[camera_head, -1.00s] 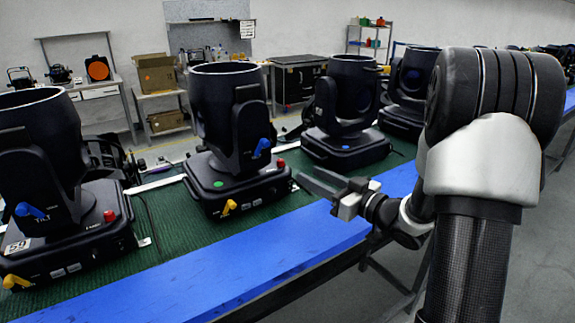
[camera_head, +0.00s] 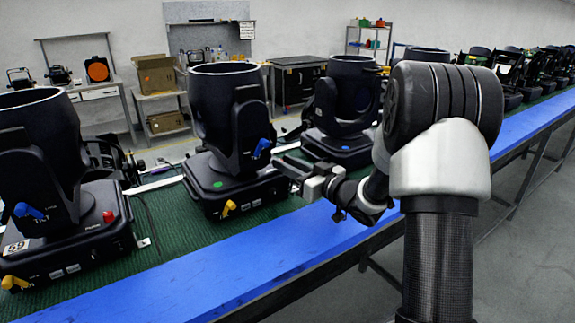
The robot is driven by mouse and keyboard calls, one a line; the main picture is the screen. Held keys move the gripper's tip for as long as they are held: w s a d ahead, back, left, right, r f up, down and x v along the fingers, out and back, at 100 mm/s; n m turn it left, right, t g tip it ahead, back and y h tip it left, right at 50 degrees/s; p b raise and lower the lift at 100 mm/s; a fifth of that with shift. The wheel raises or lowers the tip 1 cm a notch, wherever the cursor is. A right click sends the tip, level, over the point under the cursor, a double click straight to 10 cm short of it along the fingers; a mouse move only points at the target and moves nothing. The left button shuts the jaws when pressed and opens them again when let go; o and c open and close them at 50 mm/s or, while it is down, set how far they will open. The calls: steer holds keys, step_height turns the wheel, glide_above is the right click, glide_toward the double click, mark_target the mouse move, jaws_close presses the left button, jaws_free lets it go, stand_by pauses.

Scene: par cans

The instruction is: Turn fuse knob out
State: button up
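The middle black lamp unit (camera_head: 228,110) stands on the green belt. Its base (camera_head: 225,190) carries a green dot and a yellow lever (camera_head: 228,208); a blue lever (camera_head: 261,148) is on the yoke. The red knob at the right end of this base is now hidden behind my gripper. My gripper (camera_head: 284,165) points left at that base corner, with its two fingers apart. I cannot tell whether the fingers touch the knob or have it between them. The left unit shows a similar red knob (camera_head: 108,217) on its base.
The left unit (camera_head: 45,150) and another lamp unit (camera_head: 350,95) stand on either side on the green belt (camera_head: 165,225). A blue rail (camera_head: 220,270) runs along the belt's front edge. Open floor (camera_head: 530,240) lies at the right.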

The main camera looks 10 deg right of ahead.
jaws_close()
steer(key=m+h+b, duration=0.1)
steer(key=t+h+b, duration=0.1)
steer(key=b, duration=0.1)
steer(key=a+m+t+h+b, duration=0.1)
steer(key=shift+s+f+m+h, duration=0.2)
steer(key=shift+f+m+h, duration=0.05)
steer(key=shift+m+h, duration=0.05)
steer(key=shift+r+m+t+h+b, duration=0.25)
steer(key=shift+m+t+h+b, duration=0.15)
steer(key=shift+m+h+b, duration=0.85)
steer(key=shift+n+h, duration=0.25)
steer(key=shift+o, duration=2.2)
jaws_free()
steer(key=shift+s, duration=0.1)
